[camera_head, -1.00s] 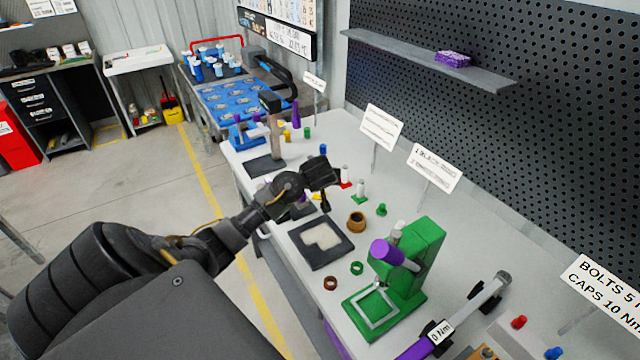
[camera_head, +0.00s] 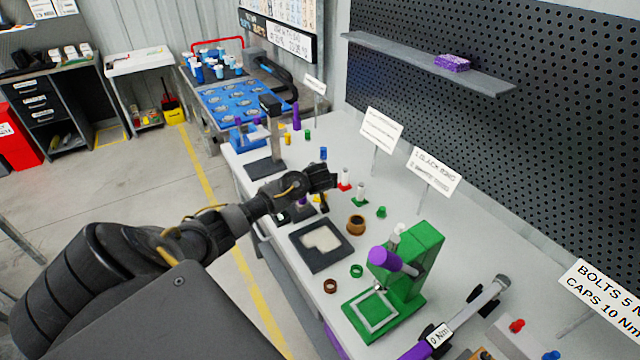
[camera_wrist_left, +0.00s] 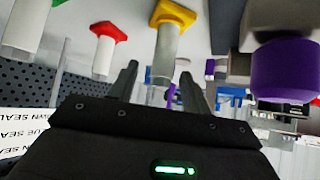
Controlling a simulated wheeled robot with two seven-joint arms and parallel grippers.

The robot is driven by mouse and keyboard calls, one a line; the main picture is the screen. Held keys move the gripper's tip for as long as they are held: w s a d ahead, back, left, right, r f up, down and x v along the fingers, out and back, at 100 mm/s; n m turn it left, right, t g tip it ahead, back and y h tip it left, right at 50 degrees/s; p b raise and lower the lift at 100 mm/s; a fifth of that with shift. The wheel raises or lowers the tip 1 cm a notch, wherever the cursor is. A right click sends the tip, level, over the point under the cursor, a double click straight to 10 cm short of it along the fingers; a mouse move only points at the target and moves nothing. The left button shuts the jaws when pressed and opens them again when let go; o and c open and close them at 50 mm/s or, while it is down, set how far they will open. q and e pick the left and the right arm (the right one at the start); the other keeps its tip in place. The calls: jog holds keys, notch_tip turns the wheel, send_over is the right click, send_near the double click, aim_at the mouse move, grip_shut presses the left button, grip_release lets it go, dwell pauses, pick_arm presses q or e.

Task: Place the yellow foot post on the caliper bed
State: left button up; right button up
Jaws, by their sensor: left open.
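My left gripper (camera_head: 326,177) is over the bench, by the row of footed posts. In the left wrist view its two fingers (camera_wrist_left: 157,80) are apart and empty. The yellow foot post (camera_wrist_left: 166,48) appears between and just beyond the fingertips, with a white shaft and yellow foot; I cannot tell its exact distance. In the head view, a bit of yellow (camera_head: 317,199) shows below the hand, mostly hidden. A dark low fixture with a purple part (camera_head: 297,213) lies beside it; I cannot tell whether it is the caliper bed. My right gripper is out of view.
A red-footed post (camera_head: 345,179) and green-footed post (camera_head: 360,192) stand close to the hand. A brown ring (camera_head: 356,225), dark tray (camera_head: 318,262) and green press (camera_head: 410,262) are nearer. A tall gauge stand (camera_head: 274,135) is farther back.

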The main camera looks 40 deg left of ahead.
pick_arm(q)
jog(key=shift+c, duration=0.5)
jog(key=c, duration=0.9)
grip_shut()
jog(key=shift+r, duration=0.15)
